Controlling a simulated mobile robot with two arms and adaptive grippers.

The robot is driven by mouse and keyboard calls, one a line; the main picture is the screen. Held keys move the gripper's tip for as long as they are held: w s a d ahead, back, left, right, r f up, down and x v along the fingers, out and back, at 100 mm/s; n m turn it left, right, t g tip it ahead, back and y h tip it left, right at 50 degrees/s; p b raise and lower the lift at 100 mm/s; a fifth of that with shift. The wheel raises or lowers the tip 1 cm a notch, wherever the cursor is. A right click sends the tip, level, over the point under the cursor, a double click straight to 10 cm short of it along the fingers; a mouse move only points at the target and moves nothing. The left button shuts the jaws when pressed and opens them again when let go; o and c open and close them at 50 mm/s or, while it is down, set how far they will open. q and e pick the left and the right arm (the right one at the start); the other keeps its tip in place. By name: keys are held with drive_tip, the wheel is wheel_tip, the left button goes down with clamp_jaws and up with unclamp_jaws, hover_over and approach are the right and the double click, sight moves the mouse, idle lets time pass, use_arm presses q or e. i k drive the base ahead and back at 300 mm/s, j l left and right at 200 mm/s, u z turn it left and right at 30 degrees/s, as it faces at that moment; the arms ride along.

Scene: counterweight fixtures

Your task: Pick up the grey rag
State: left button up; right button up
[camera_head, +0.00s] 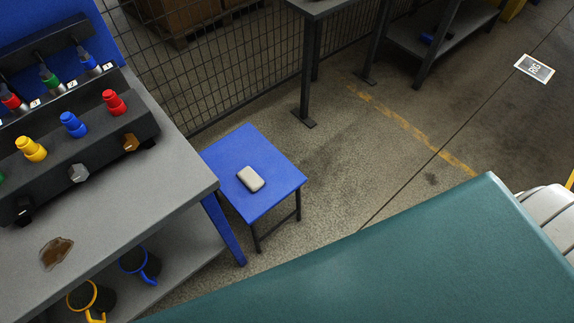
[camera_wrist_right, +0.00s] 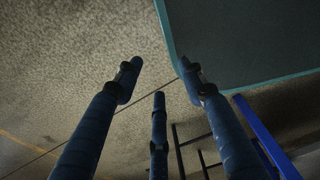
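A small light grey, rounded, folded-looking pad (camera_head: 250,179) lies on the blue top of a low stool (camera_head: 230,152) in the head view. It is the only thing there that fits the grey rag; its cloth texture cannot be made out. Nothing touches it from above. My right gripper (camera_wrist_right: 159,72) shows in the right wrist view with its dark blue fingers spread and nothing between them. It is over the floor beside a teal-edged surface (camera_wrist_right: 250,40), and the pad is not in that view. My left gripper is not in view.
A large teal surface (camera_head: 400,260) fills the lower right. Floor behind the stool is clear.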

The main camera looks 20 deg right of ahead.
sight(250, 178)
drive_tip(key=z, duration=0.3)
drive_tip(key=u, duration=1.15)
drive_tip(key=z, duration=1.15)
drive_tip(key=i+l+u, duration=0.1)
drive_tip(key=u, duration=0.35)
drive_tip(key=l+u, duration=0.25)
drive_tip(key=u, duration=0.2)
drive_tip(key=i+l+u, duration=0.15)
drive_tip(key=l+u, duration=0.2)
drive_tip(key=l, duration=0.75)
drive_tip(key=l+u, duration=0.4)
drive_tip(key=l, duration=1.5)
drive_tip(key=k+l, duration=0.15)
drive_tip(key=l, duration=0.65)
